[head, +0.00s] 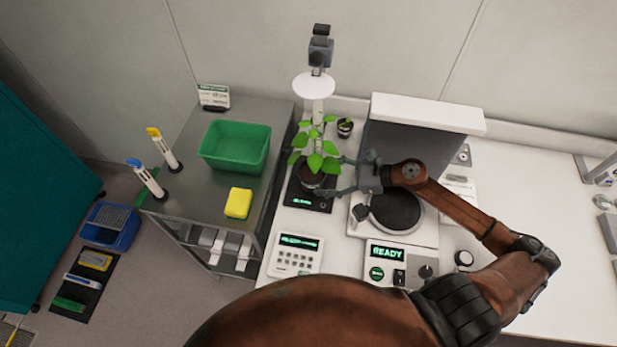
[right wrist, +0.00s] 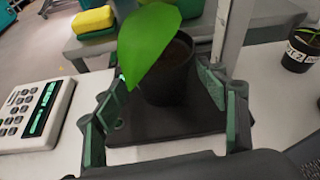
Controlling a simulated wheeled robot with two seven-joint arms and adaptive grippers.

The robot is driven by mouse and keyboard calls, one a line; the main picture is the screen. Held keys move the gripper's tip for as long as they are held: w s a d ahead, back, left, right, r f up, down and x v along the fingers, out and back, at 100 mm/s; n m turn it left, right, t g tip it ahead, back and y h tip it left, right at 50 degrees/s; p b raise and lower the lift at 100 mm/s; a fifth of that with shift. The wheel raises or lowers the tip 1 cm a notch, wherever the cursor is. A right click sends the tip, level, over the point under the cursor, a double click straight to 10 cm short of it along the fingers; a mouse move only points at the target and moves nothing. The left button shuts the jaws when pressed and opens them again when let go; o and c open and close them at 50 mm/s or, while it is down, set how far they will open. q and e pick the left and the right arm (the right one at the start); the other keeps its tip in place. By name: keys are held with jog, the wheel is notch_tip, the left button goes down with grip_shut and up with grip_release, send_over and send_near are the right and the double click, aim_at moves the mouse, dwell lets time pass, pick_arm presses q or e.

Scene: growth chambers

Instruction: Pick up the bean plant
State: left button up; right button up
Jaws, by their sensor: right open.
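The bean plant (head: 316,160) has bright green leaves and stands upright in a dark pot on a black scale-like plate (head: 299,195) with a small lit display. My right gripper (head: 333,176) reaches in from the right at pot height, its two fingers open. In the right wrist view the dark pot (right wrist: 172,70) sits between the open fingers (right wrist: 165,105), one on each side, with no clear contact. A large leaf (right wrist: 150,42) covers part of the pot there. My left gripper is not in view.
A smaller potted plant (head: 345,127) stands just behind. A camera on a post (head: 320,50) rises behind the bean plant. A keypad device (head: 296,254) lies in front. A metal cart at left holds a green bin (head: 235,147) and yellow sponge (head: 238,203). A device showing READY (head: 387,253) is at right.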

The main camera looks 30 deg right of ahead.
aim_at(311, 175)
jog(key=x, duration=0.3)
jog(key=shift+w+a, duration=0.25)
jog(key=shift+w, duration=0.1)
jog(key=shift+w+a+f, duration=0.3)
jog(key=shift+a, duration=0.05)
jog(key=c, duration=1.2)
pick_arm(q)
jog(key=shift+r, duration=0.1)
pick_arm(e)
jog(key=shift+r, duration=0.1)
jog(key=shift+c, duration=0.8)
jog(key=shift+r, duration=0.1)
